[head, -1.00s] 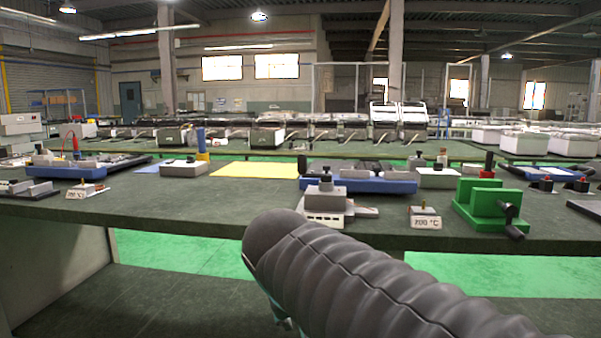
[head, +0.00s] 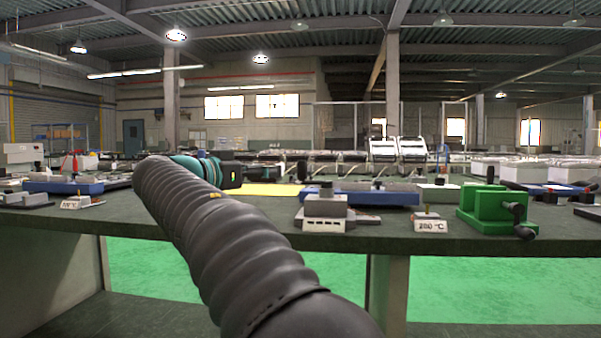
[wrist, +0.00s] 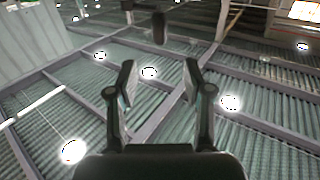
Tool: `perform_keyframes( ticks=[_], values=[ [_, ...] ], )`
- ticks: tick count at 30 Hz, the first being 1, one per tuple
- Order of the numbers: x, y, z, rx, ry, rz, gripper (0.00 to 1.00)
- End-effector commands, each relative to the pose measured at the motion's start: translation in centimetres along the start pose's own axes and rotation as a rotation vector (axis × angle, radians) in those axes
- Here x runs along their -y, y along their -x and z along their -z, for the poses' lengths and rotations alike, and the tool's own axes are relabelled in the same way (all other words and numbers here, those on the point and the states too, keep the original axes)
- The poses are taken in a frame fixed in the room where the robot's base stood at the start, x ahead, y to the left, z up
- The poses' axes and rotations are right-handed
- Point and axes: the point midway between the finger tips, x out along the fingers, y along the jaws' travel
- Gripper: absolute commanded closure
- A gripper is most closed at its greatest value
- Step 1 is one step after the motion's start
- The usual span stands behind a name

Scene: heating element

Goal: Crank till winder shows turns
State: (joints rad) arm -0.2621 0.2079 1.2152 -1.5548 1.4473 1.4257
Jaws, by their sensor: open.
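The green winder (head: 490,208) stands at the right front of the bench in the head view. Its black crank (head: 518,218) hangs on its right side, with the knob low near the bench edge. No turn count can be read on it. My gripper (wrist: 158,82) shows in the wrist view with its two fingers apart and nothing between them. It points up at the roof, away from the winder.
A grey block device (head: 325,210) and a temperature sign (head: 430,225) stand left of the winder. A blue tray (head: 370,195) lies behind them. A yellow sheet (head: 265,189) lies further left. The green floor (head: 240,275) shows below the bench.

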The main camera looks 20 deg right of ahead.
Motion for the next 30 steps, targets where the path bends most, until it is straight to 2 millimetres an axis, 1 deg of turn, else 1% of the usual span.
perform_keyframes(
  ticks=[12,18,24,30],
  values=[
    [-0.1,-7.7,0.0,0.002,0.003,-0.003,0.49],
    [-0.1,-10.8,0.0,0.003,0.004,-0.001,0.49],
    [-0.1,-12.4,0.0,0.002,0.004,0.0,0.49],
    [-0.1,-12.7,-0.1,0.002,0.004,0.001,0.49]
  ],
)
